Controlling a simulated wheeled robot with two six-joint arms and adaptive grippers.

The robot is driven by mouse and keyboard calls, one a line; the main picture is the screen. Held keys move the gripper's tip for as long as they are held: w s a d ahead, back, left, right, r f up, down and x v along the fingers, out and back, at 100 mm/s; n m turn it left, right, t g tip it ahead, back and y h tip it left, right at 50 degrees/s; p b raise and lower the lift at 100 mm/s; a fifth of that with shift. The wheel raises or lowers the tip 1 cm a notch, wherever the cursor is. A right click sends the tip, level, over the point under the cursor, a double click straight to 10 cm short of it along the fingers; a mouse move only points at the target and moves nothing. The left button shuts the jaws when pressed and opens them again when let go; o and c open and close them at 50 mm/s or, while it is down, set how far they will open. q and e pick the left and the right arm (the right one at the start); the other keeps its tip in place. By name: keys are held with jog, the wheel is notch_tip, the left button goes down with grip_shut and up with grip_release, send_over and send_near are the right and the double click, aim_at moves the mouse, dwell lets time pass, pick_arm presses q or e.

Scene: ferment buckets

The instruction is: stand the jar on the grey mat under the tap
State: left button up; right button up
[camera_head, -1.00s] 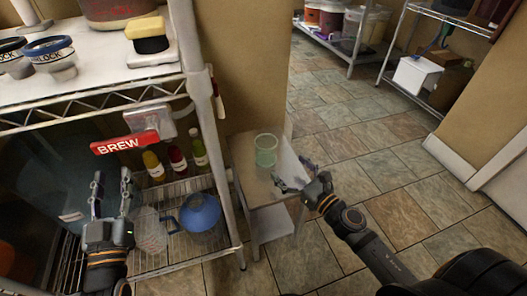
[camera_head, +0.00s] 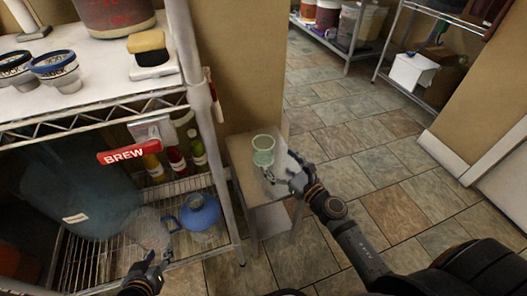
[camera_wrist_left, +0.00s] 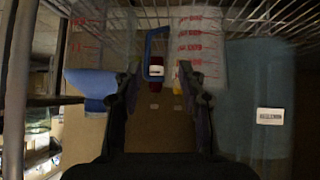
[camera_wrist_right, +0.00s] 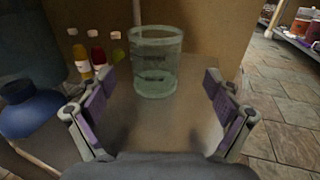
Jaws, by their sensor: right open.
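The jar (camera_head: 263,146), a pale green glass cylinder, stands upright on the small side table (camera_head: 240,160). My right gripper (camera_head: 281,165) is open and empty at the jar's near right side. In the right wrist view the jar (camera_wrist_right: 155,75) stands just beyond the spread fingers (camera_wrist_right: 155,108), apart from them. My left gripper (camera_head: 153,262) is low in front of the wire rack. In the left wrist view its fingers (camera_wrist_left: 160,85) are apart, with a jug's blue handle (camera_wrist_left: 153,55) seen between them. I cannot make out the tap or the grey mat.
The wire rack (camera_head: 170,262) holds a blue round vessel (camera_head: 200,212), a clear jug (camera_head: 150,232) and bottles (camera_head: 175,160). A large bluish container (camera_head: 80,190) stands at left. A rack post (camera_head: 215,130) separates rack and side table. Tiled floor (camera_head: 340,130) at right is clear.

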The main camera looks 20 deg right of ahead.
aim_at(271, 155)
pick_arm(q)
jog(key=s+f+g, duration=0.1)
jog(key=s+f, duration=0.1)
jog(key=s+f+g, duration=0.1)
jog(key=s, duration=0.1)
jog(key=shift+s+d+f+g, duration=0.2)
jog(key=shift+s+f+g, duration=0.1)
jog(key=shift+f, duration=0.1)
pick_arm(e)
jog(key=shift+x, duration=0.8)
jog(key=shift+w+a+r+p, duration=0.1)
jog(key=shift+w+a+p, duration=0.25)
jog(key=shift+w, duration=0.2)
jog(key=shift+w+a+r+p, duration=0.2)
jog(key=shift+w+a, duration=0.15)
jog(key=shift+w, duration=0.25)
jog(key=shift+f+x, duration=0.25)
jog(key=shift+x, duration=0.95)
jog(key=c, duration=1.4)
jog(key=shift+c, duration=0.5)
pick_arm(q)
jog(key=s, duration=0.1)
jog(key=s+f+g, duration=0.1)
jog(key=s+g, duration=0.1)
jog(key=shift+s+d+f, duration=0.1)
jog(key=shift+s+f, duration=0.3)
pick_arm(e)
jog(key=shift+r, duration=0.15)
